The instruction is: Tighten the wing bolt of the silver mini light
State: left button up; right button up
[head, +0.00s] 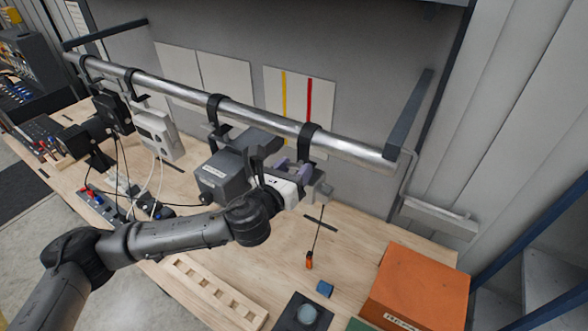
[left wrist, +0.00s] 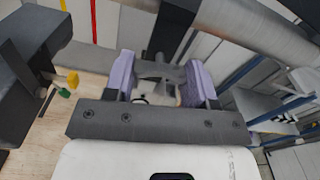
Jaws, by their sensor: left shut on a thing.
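The small silver-grey light (head: 319,188) hangs from the rail at its right part, under a black clamp (head: 308,140); most of it is hidden behind my left gripper. My left gripper (head: 291,168) is at the clamp, just below the rail. In the left wrist view, its two lilac fingers (left wrist: 161,82) are shut on a small grey part (left wrist: 160,72) under the dark clamp, which I take to be the wing bolt. The bolt's shape is partly hidden between the fingers. My right gripper is in neither view.
The silver rail (head: 250,118) runs across above the bench. A dark grey light (head: 222,178) hangs close on the left, a white one (head: 156,132) farther left.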

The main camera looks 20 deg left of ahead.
pick_arm(q)
jog(key=o, duration=0.9)
jog(key=shift+o, duration=0.2)
jog(key=shift+s, duration=0.25)
jog(key=s+a+b, duration=0.2)
jog(key=s+b, duration=0.2)
jog(key=s, duration=0.9)
jog(key=shift+a+b, duration=0.15)
jog(key=shift+b, duration=0.15)
jog(key=shift+r, duration=0.1)
